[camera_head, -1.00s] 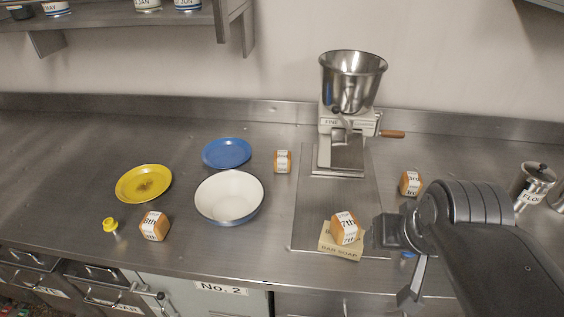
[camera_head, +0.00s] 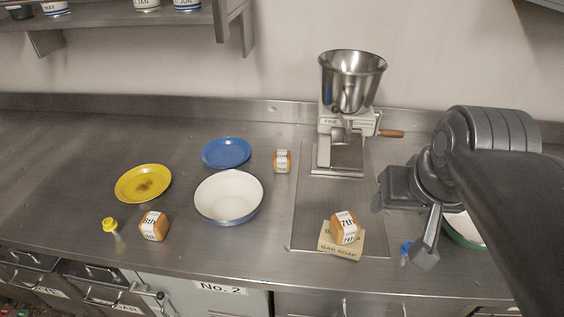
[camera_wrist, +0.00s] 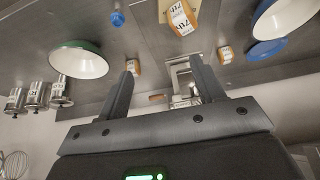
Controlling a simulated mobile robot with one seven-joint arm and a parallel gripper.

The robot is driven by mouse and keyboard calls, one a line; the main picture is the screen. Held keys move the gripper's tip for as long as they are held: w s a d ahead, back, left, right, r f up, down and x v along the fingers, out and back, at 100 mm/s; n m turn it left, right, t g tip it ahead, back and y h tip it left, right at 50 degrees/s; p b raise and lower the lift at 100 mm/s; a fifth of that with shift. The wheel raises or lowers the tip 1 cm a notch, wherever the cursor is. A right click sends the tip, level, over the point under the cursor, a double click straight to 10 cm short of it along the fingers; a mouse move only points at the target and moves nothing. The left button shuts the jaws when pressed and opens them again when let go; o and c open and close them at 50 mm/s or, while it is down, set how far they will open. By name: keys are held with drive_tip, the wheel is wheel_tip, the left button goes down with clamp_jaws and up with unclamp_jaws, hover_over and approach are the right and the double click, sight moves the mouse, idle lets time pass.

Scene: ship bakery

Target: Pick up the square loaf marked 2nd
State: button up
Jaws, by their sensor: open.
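No label that I can read says 2nd. A loaf with an unreadable label (camera_head: 282,161) stands by the blue plate; it also shows in the wrist view (camera_wrist: 225,54). A loaf marked 8th (camera_head: 154,226) is at front left. A loaf marked 7th (camera_head: 345,228) stands on the bar soap card. Another loaf (camera_wrist: 133,67) shows beside the left finger in the wrist view, its label too small to read; my arm hides it in the head view. My gripper (camera_wrist: 163,62) is open and empty, above the counter's right side.
A grinder (camera_head: 345,125) stands at the back. A blue plate (camera_head: 227,152), yellow plate (camera_head: 143,184) and white bowl (camera_head: 229,196) are left of it. A green-rimmed bowl (camera_wrist: 78,62) and canisters (camera_wrist: 60,92) are near my arm. A small blue-topped item (camera_head: 405,248) is near the front.

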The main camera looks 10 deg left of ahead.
drive_tip(key=w+a+r+g, duration=0.1)
drive_tip(key=w+a+r, duration=0.3)
drive_tip(key=w, duration=0.5)
drive_tip(key=n+g, duration=0.1)
drive_tip(key=g, duration=0.3)
hover_over(282, 157)
wheel_tip(282, 157, down, 6)
wheel_tip(282, 157, down, 18)
drive_tip(key=shift+r, duration=0.2)
wheel_tip(282, 157, down, 6)
drive_tip(key=shift+r, duration=0.15)
drive_tip(key=c, duration=0.8)
